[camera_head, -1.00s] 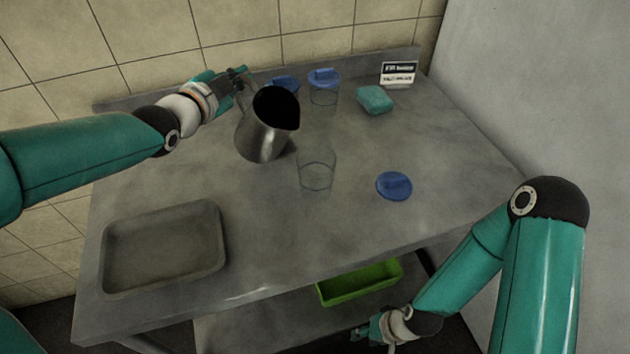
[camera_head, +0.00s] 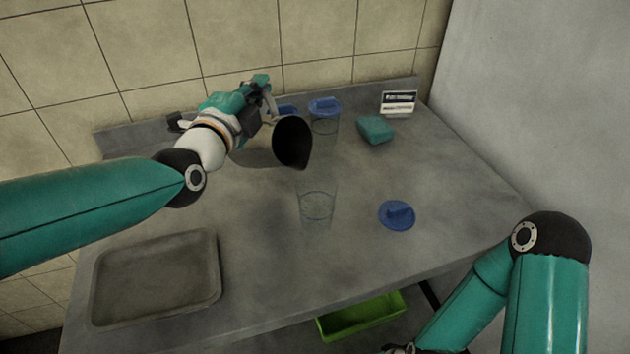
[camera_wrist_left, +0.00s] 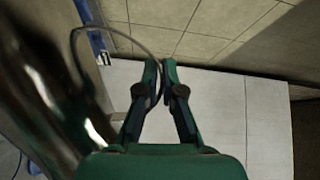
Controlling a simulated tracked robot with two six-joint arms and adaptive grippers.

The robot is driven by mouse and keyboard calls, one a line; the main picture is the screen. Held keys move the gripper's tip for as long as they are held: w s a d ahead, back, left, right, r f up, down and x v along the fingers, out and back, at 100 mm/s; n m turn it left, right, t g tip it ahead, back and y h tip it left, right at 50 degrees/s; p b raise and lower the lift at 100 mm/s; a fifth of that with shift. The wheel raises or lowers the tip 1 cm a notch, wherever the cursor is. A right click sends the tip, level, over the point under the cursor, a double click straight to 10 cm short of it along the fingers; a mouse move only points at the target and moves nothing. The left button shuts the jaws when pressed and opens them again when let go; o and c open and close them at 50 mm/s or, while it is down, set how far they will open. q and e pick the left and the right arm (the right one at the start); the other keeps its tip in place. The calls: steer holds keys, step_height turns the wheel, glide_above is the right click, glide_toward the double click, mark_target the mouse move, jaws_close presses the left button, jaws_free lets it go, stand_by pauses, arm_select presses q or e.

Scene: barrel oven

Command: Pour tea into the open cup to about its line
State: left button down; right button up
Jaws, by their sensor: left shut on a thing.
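My left gripper (camera_head: 264,88) is shut on the handle of a metal pitcher (camera_head: 292,143) and holds it above the table's back half. The pitcher is tipped, its dark mouth facing the camera and its spout pointing down toward the open cup. In the left wrist view the pitcher (camera_wrist_left: 45,95) fills the left side, its thin handle running between the fingers (camera_wrist_left: 161,75). The clear open cup (camera_head: 317,207) stands upright below the spout, apart from it. I see no stream, and I cannot tell any tea level in the cup.
A blue lid (camera_head: 397,215) lies right of the open cup. A blue-lidded cup (camera_head: 324,112), a teal block (camera_head: 375,130) and a small sign (camera_head: 398,102) stand at the back. A grey tray (camera_head: 155,280) is front left; a green bin (camera_head: 362,317) sits below the table.

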arm_select(q)
steer(key=shift+s+d+r, duration=0.15)
steer(key=shift+s+r, duration=0.1)
steer(key=shift+r, duration=0.2)
steer(key=shift+s+d+r+m+h+p, duration=0.3)
steer(key=shift+s+d+r+m, duration=0.2)
steer(key=shift+m, duration=0.3)
steer(key=shift+s+d+r+m+t, duration=0.25)
steer(key=shift+s+d+m+t, duration=0.2)
steer(key=shift+d, duration=0.2)
stand_by(0.4)
steer(key=shift+s+d+r+m, duration=0.15)
steer(key=shift+s+d+m, duration=0.1)
steer(key=shift+s+d, duration=0.2)
steer(key=shift+r, duration=0.1)
stand_by(0.5)
steer(key=shift+a, duration=0.2)
steer(key=shift+s+d+r+m+h+b, duration=0.15)
steer(key=shift+d+m+h+b, duration=0.2)
steer(key=shift+m, duration=0.25)
stand_by(0.5)
